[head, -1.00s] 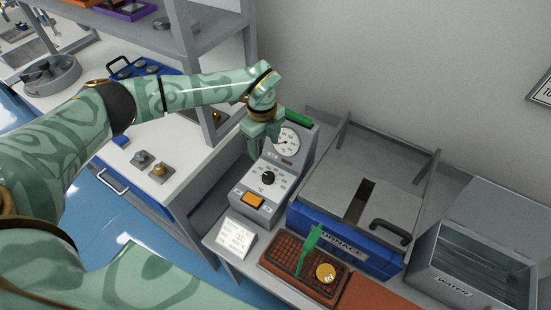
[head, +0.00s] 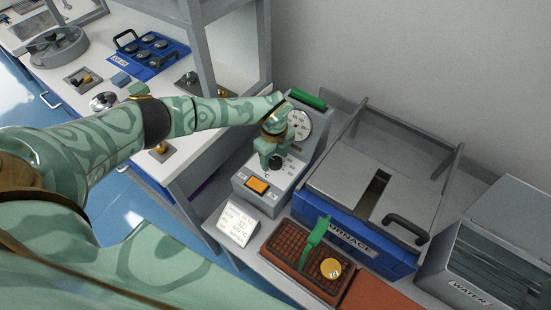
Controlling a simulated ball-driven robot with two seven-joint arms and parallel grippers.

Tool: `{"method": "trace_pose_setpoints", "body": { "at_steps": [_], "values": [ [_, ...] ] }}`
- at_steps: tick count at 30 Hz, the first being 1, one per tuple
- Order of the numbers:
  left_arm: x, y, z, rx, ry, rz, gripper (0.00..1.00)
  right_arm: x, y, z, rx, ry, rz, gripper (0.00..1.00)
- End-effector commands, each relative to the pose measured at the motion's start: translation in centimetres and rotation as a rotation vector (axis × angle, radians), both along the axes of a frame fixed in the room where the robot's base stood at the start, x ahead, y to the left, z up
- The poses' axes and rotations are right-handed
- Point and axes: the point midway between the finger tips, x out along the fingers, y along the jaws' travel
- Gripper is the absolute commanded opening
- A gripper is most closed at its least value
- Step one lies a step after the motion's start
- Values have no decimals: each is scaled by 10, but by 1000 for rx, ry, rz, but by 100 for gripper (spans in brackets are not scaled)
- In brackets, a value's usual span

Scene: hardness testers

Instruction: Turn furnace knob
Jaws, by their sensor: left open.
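The furnace control box (head: 241,183) stands left of the blue furnace (head: 340,230). Its black knob (head: 275,162) sits on the sloped face, below a round white dial (head: 299,124) and above an orange switch (head: 258,184). My left gripper (head: 273,163) is open over the knob, with its fingers pointing down around or just above it. I cannot tell whether the fingers touch the knob. The gripper hides part of the knob's scale and the dial's left edge. My right gripper does not show.
The furnace's grey lid (head: 345,175) has a dark slot and a black handle (head: 405,228). In front are a brown grate tray (head: 287,258), a green-handled tool (head: 313,240), a brass disc (head: 330,268) and a white card (head: 237,224). A water tank (head: 490,250) stands right.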

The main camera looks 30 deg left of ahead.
Motion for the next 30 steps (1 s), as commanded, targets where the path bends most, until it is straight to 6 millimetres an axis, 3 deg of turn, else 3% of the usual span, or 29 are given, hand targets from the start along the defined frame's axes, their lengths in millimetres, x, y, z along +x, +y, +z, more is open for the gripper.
{"method": "trace_pose_setpoints", "body": {
  "at_steps": [9, 14, 15, 30],
  "values": [
    [0, 0, -3, 0, 0, 0, 59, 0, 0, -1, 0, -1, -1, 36],
    [0, 0, -3, 0, 0, 0, 18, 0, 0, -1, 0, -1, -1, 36],
    [0, 0, -3, 0, 0, 0, 14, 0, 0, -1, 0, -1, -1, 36],
    [1, 0, -2, 0, -1, -116, 15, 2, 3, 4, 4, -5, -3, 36]
  ]
}}
